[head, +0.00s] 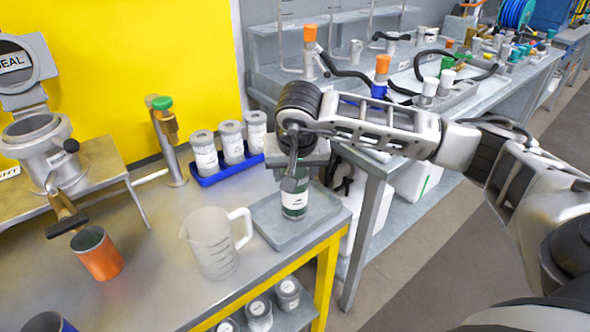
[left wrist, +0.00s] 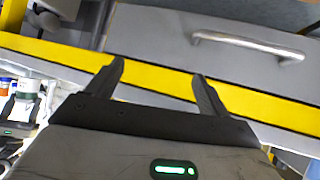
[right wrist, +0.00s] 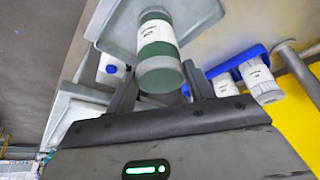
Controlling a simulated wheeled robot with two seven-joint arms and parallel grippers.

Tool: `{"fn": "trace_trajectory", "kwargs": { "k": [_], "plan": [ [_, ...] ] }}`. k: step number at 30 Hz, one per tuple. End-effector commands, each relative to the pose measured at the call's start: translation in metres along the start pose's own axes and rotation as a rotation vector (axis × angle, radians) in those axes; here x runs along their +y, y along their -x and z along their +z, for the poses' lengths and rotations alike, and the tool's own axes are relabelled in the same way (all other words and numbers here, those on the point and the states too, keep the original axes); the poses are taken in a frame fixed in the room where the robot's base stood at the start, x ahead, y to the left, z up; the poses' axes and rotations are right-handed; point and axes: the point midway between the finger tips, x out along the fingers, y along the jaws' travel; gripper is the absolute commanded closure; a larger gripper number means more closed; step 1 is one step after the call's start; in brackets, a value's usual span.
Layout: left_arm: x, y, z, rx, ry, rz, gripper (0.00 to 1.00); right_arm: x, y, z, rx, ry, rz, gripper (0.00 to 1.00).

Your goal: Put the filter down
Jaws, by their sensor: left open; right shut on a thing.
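The filter is a green cylinder (head: 294,203) with a white label, upright over the grey tray (head: 262,228) at the right end of the yellow-edged bench. My right gripper (head: 297,176) reaches down from above and is shut on the filter's upper part. In the right wrist view the filter (right wrist: 157,48) stands between the two fingers, with the tray (right wrist: 112,25) behind its far end. I cannot tell whether its base touches the tray. My left gripper (left wrist: 160,75) is open and empty; it shows only in the left wrist view, facing a grey drawer front and a yellow edge.
A clear measuring jug (head: 213,245) stands just left of the tray. A blue rack (head: 222,170) holds several white-labelled canisters behind it. An orange cup (head: 97,253) stands further left. Grey-lidded jars (head: 259,312) sit on the shelf below. A grey bench with fittings lies beyond.

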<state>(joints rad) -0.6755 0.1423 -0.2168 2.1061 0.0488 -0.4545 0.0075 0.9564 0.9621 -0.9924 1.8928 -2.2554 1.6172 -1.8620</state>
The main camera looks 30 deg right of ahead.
Motion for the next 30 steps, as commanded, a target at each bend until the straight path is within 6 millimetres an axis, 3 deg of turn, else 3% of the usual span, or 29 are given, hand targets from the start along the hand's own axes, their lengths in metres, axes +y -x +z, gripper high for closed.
{"fn": "trace_trajectory", "kwargs": {
  "k": [1,2,4,16,30],
  "plan": [
    [0.000,-0.002,0.003,0.000,0.002,0.001,0.20,0.000,-0.003,0.001,0.000,0.000,0.000,0.83],
    [0.000,-0.001,0.002,0.001,0.003,0.002,0.20,0.000,-0.002,0.001,0.000,0.000,0.000,0.42],
    [0.000,-0.001,0.001,0.001,0.003,0.002,0.20,0.000,-0.002,0.001,0.000,0.000,0.000,0.26],
    [0.000,0.001,-0.002,0.003,-0.001,0.000,0.20,-0.001,0.007,-0.001,0.002,0.000,-0.003,0.26],
    [0.000,-0.002,0.001,0.006,0.004,0.003,0.20,0.000,0.099,-0.001,0.004,0.000,-0.002,0.26]
  ]
}}
